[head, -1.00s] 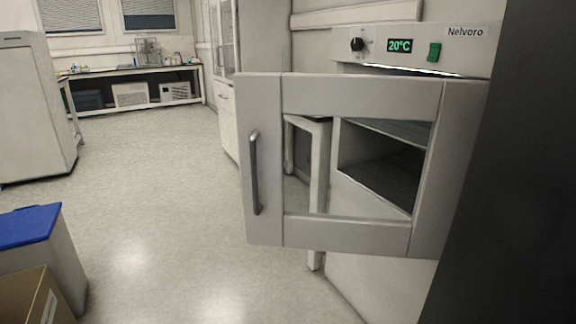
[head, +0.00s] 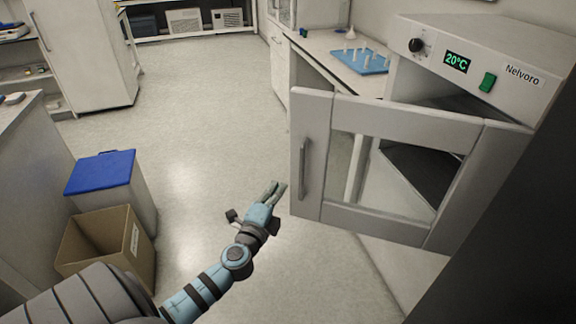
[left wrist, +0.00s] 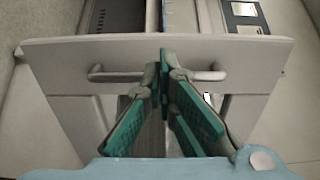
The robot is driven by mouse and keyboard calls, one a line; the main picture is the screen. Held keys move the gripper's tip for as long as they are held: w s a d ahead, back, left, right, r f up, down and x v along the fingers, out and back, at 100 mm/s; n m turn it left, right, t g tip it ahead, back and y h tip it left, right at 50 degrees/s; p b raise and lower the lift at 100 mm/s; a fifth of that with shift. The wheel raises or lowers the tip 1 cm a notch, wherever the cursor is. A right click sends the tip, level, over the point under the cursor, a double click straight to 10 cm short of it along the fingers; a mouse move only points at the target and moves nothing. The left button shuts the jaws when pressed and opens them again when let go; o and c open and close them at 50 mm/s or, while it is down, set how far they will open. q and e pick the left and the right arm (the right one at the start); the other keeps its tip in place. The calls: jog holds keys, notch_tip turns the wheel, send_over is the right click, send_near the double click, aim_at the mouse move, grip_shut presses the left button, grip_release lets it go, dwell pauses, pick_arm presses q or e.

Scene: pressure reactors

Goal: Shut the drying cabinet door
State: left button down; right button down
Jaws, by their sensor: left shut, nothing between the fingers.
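The drying cabinet (head: 470,60), marked Nelvoro, stands at the right in the head view with its display reading 20°C. Its light grey door (head: 400,215) stands open, swung out toward me, and the dark interior shows through the window. A vertical bar handle (head: 304,168) is on the door's left side. My left gripper (head: 275,187) is shut and empty, just left of the door's lower left corner in the picture. In the left wrist view its green-padded fingers (left wrist: 163,62) overlap the door handle (left wrist: 112,76); I cannot tell whether they touch it. My right gripper is out of view.
A bench with a blue pegged mat (head: 350,60) stands beyond the door. A blue-lidded bin (head: 102,172) and an open cardboard box (head: 105,240) stand at the lower left. The floor (head: 210,130) between them and the door is clear.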

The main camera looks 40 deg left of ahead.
aim_at(292, 163)
pick_arm(q)
jog(key=x, duration=0.9)
jog(key=shift+w+b, duration=0.1)
jog(key=shift+b, duration=0.2)
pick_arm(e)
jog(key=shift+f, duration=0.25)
